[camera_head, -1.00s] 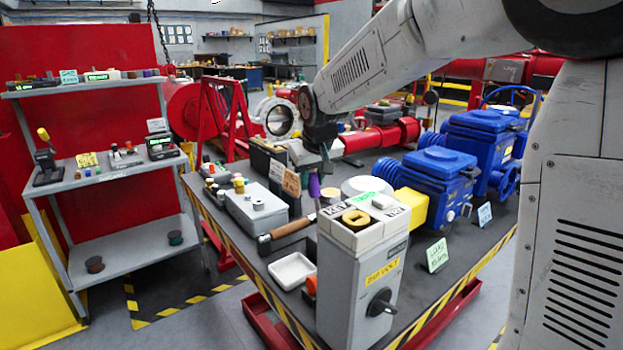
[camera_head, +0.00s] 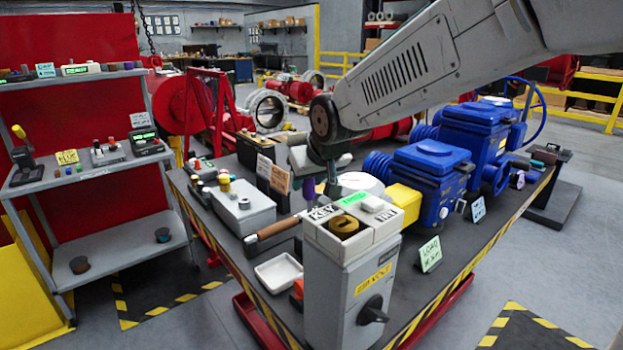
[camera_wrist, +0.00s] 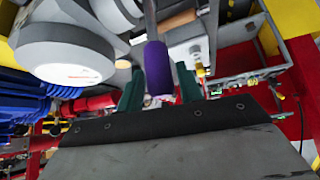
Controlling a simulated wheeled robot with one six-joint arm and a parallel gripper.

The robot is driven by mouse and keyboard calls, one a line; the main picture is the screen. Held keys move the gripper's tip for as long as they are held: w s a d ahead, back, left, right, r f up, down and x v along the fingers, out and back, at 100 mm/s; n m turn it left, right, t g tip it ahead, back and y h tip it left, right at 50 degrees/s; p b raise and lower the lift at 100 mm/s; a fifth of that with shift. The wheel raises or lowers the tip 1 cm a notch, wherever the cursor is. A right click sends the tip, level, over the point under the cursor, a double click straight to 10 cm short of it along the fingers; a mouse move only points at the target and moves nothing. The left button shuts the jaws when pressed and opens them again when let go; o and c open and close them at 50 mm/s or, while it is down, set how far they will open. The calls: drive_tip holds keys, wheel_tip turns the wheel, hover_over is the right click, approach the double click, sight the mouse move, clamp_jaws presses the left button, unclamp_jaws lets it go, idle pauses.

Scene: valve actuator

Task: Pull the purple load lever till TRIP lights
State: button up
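In the wrist view the purple grip (camera_wrist: 158,68) lies between my two dark green fingers (camera_wrist: 160,92). Thin gaps seem to show beside the grip, so the fingers look open around it. The lever's base is hidden in the head view. I cannot tell whether any TRIP lamp is lit.
Blue actuators (camera_head: 430,180) with a yellow part stand right of the lever. A wooden-handled tool (camera_head: 274,230), a white tray (camera_head: 279,272) and a grey box (camera_head: 240,208) lie to the left. A round white-topped part (camera_wrist: 70,50) is close beside my fingers. Shelves (camera_head: 90,170) stand far left.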

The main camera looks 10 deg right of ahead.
drive_tip(key=shift+o, duration=0.6)
drive_tip(key=shift+r, duration=0.1)
drive_tip(key=v, duration=0.7)
drive_tip(key=shift+s+r, duration=0.25)
drive_tip(key=shift+d, duration=0.1)
